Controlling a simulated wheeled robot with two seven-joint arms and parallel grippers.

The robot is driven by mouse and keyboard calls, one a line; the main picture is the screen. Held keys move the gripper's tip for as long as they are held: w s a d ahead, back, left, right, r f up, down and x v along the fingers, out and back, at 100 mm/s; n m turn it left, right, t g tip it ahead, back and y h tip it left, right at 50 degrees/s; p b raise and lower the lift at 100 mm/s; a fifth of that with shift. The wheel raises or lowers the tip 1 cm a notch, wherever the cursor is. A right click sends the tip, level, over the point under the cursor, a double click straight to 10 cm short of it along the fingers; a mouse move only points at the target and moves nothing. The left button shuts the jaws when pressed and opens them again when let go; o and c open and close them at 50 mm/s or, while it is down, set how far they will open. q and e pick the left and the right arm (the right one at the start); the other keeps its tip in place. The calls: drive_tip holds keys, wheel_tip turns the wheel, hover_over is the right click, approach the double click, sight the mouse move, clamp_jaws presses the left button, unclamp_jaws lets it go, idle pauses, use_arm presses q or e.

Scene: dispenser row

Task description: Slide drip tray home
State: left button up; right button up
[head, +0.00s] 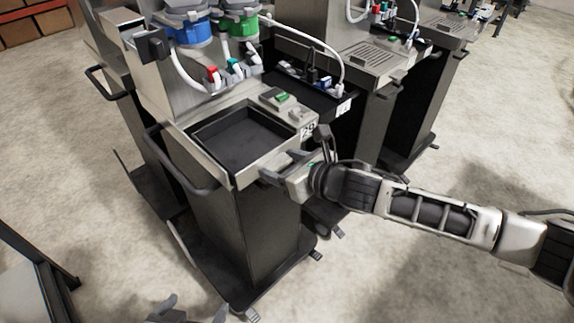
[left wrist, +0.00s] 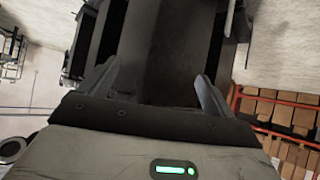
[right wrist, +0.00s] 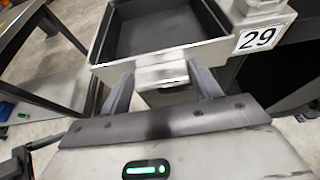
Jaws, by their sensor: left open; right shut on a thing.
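The drip tray (head: 238,146) is a shallow dark pan with a steel front, set in the dispenser (head: 180,90). Its front sticks out past the panel marked 29 (head: 308,130). The tray also shows empty in the right wrist view (right wrist: 160,28). My right gripper (head: 272,177) is shut on the handle at the tray's front; its fingers sit on either side of the handle in the right wrist view (right wrist: 162,85). My left gripper (head: 190,312) is open and empty, low at the bottom edge, apart from the tray. The tray's rear is partly hidden under the dispenser.
Hoses and coloured connectors (head: 225,72) hang above the tray. A curved rail (head: 170,160) is on the dispenser's left side. Other dispensers stand close behind to the right (head: 375,60). A dark-framed table (head: 35,270) is at lower left. The floor at lower right is clear.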

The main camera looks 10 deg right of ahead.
drive_tip(key=shift+w+a+r, duration=0.1)
drive_tip(key=shift+w+a, duration=0.3)
drive_tip(key=shift+w, duration=0.1)
drive_tip(key=o, duration=1.8)
drive_tip(key=shift+c, duration=0.2)
drive_tip(key=v, duration=1.6)
drive_tip(key=s+a+f+m, duration=0.1)
drive_tip(key=a+f+m, duration=0.25)
drive_tip(key=m, duration=0.65)
drive_tip(key=s+a+f+m, duration=0.1)
drive_tip(key=a+f+m, duration=0.25)
drive_tip(key=m, duration=0.75)
drive_tip(key=s+d+f+m+h, duration=0.2)
drive_tip(key=s+d+f+m, duration=0.2)
drive_tip(key=f+m, duration=0.3)
drive_tip(key=s+d+f+m+h, duration=0.3)
drive_tip(key=s+d+f+m, duration=0.2)
drive_tip(key=m, duration=0.8)
wheel_tip(320, 180, down, 3)
drive_tip(key=shift+s+r+g+h+b, duration=0.1)
drive_tip(key=shift+s+g+h+b, duration=0.2)
drive_tip(key=shift+s, duration=0.05)
